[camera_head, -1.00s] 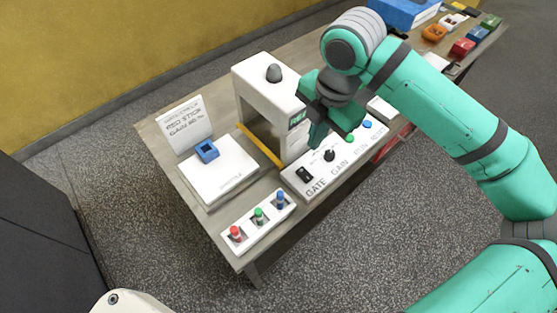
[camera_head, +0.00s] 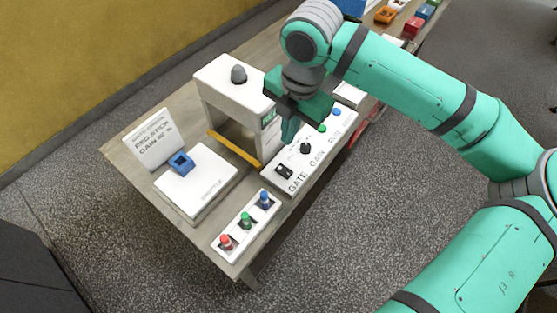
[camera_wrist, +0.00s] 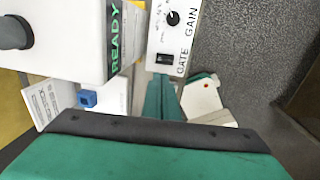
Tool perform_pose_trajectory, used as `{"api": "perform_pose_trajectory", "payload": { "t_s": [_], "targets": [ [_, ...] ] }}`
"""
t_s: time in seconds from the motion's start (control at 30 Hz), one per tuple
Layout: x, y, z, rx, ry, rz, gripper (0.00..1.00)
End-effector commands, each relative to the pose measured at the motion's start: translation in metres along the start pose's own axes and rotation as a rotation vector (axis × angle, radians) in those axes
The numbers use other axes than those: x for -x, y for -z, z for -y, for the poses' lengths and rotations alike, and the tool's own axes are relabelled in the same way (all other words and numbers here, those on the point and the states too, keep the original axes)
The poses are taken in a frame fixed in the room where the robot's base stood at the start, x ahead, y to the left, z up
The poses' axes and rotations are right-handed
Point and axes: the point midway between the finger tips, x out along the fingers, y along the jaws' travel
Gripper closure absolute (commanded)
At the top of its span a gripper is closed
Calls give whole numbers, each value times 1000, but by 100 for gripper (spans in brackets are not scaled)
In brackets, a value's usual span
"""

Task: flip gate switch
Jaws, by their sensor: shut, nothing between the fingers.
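The gate switch (camera_head: 284,171) is a black rocker on the white control panel (camera_head: 272,183), above the printed word GATE. In the wrist view the switch (camera_wrist: 165,58) lies just beyond the fingertips. My gripper (camera_head: 289,138) is shut and empty, pointing down over the panel near the black gain knob (camera_head: 305,148). In the wrist view its closed green fingers (camera_wrist: 163,82) reach toward the switch. They appear apart from it; the exact height gap cannot be told.
A white arch-shaped machine (camera_head: 218,88) with a READY display stands left of the panel. A white plate with a blue block (camera_head: 181,163), a sign (camera_head: 155,137) and a rack of red, green and blue sticks (camera_head: 230,249) are nearby.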

Motion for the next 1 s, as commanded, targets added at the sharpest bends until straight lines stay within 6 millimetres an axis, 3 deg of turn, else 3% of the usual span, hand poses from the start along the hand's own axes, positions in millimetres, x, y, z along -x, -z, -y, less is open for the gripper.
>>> {"api": "perform_pose_trajectory", "payload": {
  "t_s": [0.27,0.8,1.0],
  "targets": [
    [-10,0,0,0,1,0,100],
    [-104,1,0,2,2,-2,100],
    [-130,1,-1,1,1,0,100]
  ]
}}
